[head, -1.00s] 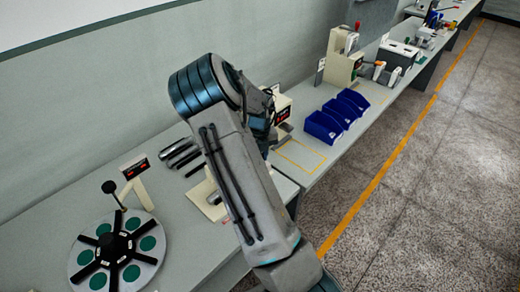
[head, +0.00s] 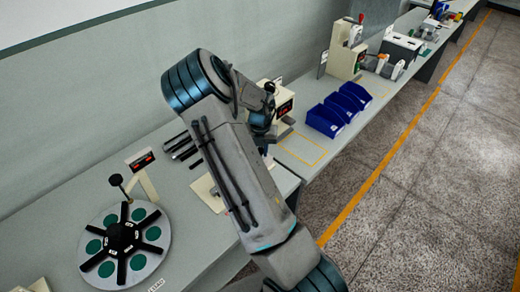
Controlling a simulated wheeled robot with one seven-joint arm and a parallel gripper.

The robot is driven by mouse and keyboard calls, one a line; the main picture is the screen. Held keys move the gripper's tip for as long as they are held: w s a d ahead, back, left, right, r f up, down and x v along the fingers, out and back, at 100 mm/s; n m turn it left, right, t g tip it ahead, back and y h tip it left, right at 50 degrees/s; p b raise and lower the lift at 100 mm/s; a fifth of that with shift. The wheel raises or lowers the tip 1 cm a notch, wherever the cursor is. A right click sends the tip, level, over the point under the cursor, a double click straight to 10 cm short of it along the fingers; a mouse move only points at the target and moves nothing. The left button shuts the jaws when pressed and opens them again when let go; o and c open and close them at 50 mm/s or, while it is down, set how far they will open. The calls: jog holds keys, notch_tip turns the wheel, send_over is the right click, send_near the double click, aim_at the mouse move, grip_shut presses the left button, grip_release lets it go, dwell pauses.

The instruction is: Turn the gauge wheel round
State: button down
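A round pale disc with black spokes, green circles and a black hub, which I take to be the gauge wheel (head: 153,259), lies flat on the left bench. A black ball knob (head: 116,180) on a thin rod stands at its back edge. A cream post with a red-lit display (head: 142,160) rises just behind it. My gripper (head: 268,112) is to the right of the wheel and well apart from it, near a cream device.
My arm crosses the middle and hides part of the bench. Dark tools (head: 182,146) lie behind a cream plate (head: 204,190). Blue bins (head: 325,119) stand on the right bench beside a yellow-outlined area (head: 301,151). Open floor (head: 430,210) lies to the right.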

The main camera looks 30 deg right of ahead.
jog(key=c, duration=1.2)
grip_release()
jog(key=shift+r, duration=0.1)
notch_tip(320, 180, up, 14)
jog(key=b, duration=0.2)
jog(key=shift+f, duration=0.2)
